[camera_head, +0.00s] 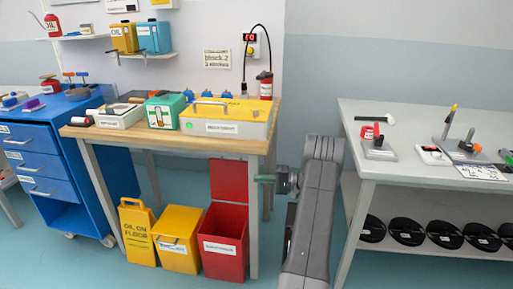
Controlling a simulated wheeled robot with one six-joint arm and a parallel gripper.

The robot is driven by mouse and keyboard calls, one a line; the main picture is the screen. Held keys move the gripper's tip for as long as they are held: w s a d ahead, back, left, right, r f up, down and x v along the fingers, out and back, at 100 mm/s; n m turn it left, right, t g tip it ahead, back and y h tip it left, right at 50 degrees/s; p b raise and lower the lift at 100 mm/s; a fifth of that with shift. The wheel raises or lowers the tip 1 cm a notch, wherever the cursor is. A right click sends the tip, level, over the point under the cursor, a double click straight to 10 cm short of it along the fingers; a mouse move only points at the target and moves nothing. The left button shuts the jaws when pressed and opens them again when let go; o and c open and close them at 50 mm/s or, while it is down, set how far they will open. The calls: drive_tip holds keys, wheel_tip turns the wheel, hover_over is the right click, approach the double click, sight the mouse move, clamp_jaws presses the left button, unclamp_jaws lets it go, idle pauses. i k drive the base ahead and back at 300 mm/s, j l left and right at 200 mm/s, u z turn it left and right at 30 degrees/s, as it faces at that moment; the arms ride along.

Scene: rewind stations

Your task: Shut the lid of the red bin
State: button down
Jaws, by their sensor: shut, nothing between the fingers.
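The red bin (223,258) stands on the floor under the right end of the wooden table. It is open at the top, with a white label on its front. Its red lid (228,179) stands upright at the back edge of the bin. My gripper (260,179) is shut and empty, at about the lid's height and just right of the lid in the picture. I cannot tell whether its tip touches the lid. My grey arm hides part of the floor to the right.
A yellow bin (179,262) and a yellow floor sign (137,240) stand left of the red bin. A white bench (417,177) is on the right. Floor in front looks clear.

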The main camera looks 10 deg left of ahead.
sight(229, 178)
drive_tip(key=i+l+u, duration=0.1)
drive_tip(key=i, duration=0.35)
drive_tip(key=i+l+u, duration=0.1)
drive_tip(key=i, duration=0.35)
drive_tip(key=i+l+u, duration=0.15)
drive_tip(key=i, duration=0.3)
drive_tip(key=l, duration=0.1)
